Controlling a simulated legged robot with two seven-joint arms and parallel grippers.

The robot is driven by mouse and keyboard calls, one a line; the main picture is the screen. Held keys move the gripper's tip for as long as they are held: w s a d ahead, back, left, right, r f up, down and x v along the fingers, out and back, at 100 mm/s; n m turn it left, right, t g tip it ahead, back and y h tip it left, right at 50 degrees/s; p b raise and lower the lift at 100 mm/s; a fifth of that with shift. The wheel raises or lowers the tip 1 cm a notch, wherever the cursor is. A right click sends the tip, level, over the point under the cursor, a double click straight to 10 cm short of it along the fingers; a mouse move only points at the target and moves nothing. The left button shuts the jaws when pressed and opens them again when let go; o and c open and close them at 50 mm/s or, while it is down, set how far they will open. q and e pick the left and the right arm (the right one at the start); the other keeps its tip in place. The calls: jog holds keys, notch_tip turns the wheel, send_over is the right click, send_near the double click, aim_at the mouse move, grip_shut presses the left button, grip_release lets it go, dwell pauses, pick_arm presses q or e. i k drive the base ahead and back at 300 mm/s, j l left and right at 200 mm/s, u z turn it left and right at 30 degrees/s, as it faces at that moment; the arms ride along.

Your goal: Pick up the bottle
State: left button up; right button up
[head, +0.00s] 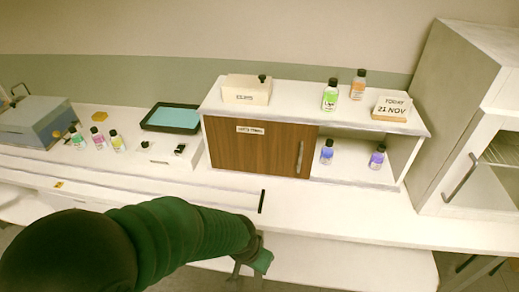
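Several small bottles with black caps stand upright. A green bottle (330,97) and an orange bottle (358,87) are on top of the cabinet. A blue bottle (327,153) and a purple bottle (377,157) are in its open right compartment. The frame does not show which bottle is meant. My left gripper (251,265) is at the bench's front, away from all bottles; its fingers are small and partly hidden. My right gripper is out of view.
The white cabinet (416,125) has a wooden door (250,150) and carries a box (246,90) and a date block (391,108). A blue tray (173,118) and a grey device (38,118) are at the left. A glass-door cabinet (450,110) stands at the right. The bench front is largely clear.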

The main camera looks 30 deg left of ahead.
aim_at(98, 137)
jog(key=k+l+u, duration=0.15)
jog(key=u, duration=2)
jog(key=i+j, duration=0.4)
jog(key=i, duration=0.15)
jog(key=z, duration=0.05)
